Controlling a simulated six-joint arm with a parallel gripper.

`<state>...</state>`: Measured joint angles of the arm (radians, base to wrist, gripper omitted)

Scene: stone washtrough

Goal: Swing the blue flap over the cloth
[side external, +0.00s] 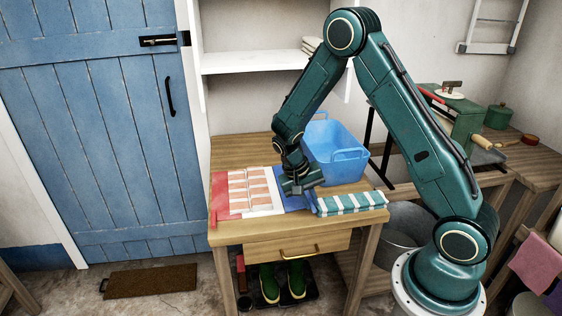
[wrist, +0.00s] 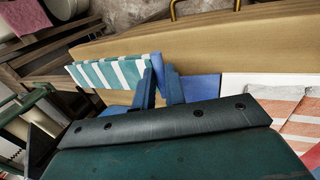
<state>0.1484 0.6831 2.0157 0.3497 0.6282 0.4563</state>
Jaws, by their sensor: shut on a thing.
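The folding board lies flat on the wooden table, with a white middle panel (side external: 265,211), a red flap (side external: 220,195) at left and the blue flap (side external: 293,203) at right. An orange-and-white striped cloth (side external: 249,188) lies on the middle; part of it shows in the wrist view (wrist: 288,109). My gripper (side external: 301,189) is down at the blue flap's right edge, shut on it. In the wrist view its fingers (wrist: 161,84) pinch blue material, and the blue flap (wrist: 202,88) extends right. The exact grip is partly hidden.
A folded teal-and-white striped cloth (side external: 350,202) lies close beside the flap's right edge. A blue basket (side external: 336,150) stands behind my gripper. The wooden table (side external: 238,150) is clear at the back left.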

